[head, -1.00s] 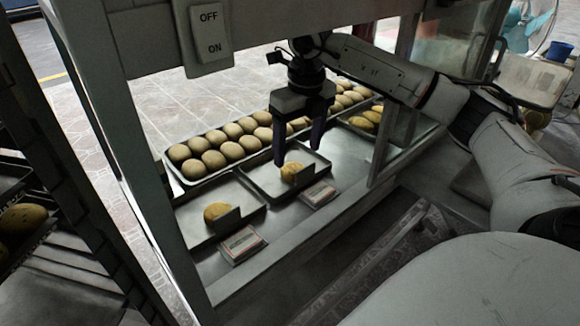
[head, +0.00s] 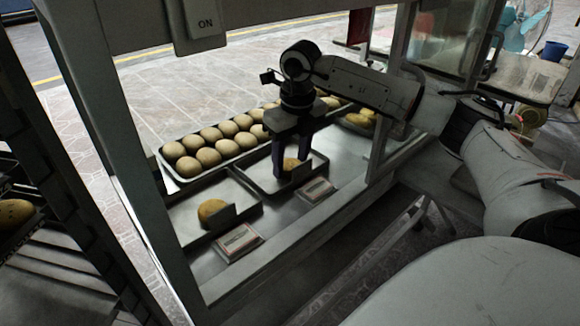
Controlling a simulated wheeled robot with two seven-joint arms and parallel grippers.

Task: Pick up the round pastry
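A round golden pastry (head: 290,164) lies in the middle metal tray (head: 255,179) inside the counter case, behind a small dark divider. My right gripper (head: 291,168) points down over this tray, its two dark fingers apart with the pastry low between them. Whether either finger touches the pastry cannot be told; the fingers hide part of it. A second round pastry (head: 211,211) lies in the nearer left tray (head: 184,222), clear of the gripper. My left gripper is not in view.
A long tray (head: 187,176) of several pale round buns runs behind the gripper. More yellow pastries (head: 358,119) lie to the right. Price cards (head: 238,241) stand in front of the trays. The case's white post (head: 118,150) and upper frame bound the opening.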

